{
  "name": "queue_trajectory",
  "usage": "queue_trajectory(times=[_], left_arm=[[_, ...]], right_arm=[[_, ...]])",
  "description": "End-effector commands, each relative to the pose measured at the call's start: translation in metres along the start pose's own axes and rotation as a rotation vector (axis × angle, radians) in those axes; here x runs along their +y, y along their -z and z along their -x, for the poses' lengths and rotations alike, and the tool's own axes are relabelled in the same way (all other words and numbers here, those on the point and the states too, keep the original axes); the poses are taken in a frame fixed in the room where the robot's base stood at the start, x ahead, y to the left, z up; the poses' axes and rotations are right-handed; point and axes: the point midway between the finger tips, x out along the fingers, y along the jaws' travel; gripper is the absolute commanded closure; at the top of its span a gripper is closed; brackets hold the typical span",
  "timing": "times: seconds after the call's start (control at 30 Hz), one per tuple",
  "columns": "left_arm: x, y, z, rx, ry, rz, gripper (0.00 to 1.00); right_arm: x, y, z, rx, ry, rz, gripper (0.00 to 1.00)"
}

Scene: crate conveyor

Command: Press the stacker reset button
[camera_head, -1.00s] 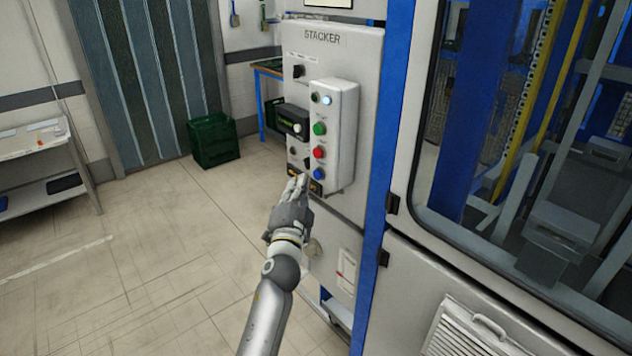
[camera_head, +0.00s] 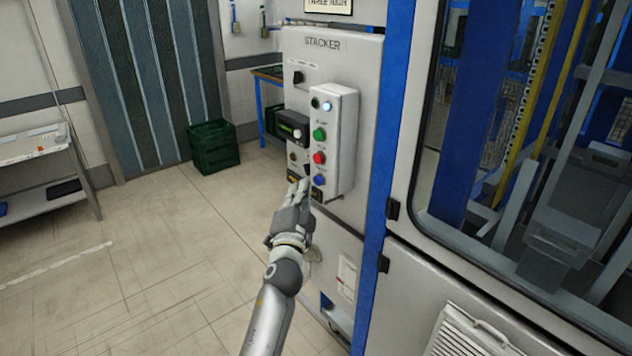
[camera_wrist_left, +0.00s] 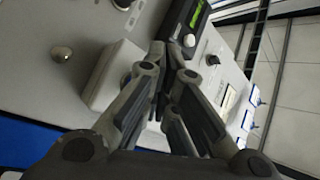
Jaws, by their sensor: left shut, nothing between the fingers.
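The stacker panel (camera_head: 358,88) is a white cabinet face labelled STACKER. On it is a raised white button box (camera_head: 347,140) with a lit white-blue button (camera_head: 326,106), a green button (camera_head: 319,134), a red button (camera_head: 319,158) and a blue button (camera_head: 319,180), top to bottom. I cannot read which label says reset. My left gripper (camera_head: 299,186) is shut and empty, its tips just left of and slightly below the blue button; contact cannot be told. In the left wrist view the closed fingers (camera_wrist_left: 172,62) point towards the panel, by the box. My right gripper is not in view.
A black display unit (camera_head: 293,126) juts from the panel left of the button box. A blue post (camera_head: 385,150) and a windowed machine enclosure stand to the right. A green crate (camera_head: 213,147) sits on the floor behind. The floor at left is open.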

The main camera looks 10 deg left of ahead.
Motion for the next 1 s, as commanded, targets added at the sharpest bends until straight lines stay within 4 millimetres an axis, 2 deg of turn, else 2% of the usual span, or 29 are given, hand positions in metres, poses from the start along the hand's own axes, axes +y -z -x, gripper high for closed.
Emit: queue_trajectory(times=[1.0], left_arm=[[0.0041,0.0045,-0.0059,0.0,0.0,0.0,1.0]], right_arm=[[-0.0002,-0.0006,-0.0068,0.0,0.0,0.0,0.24]])
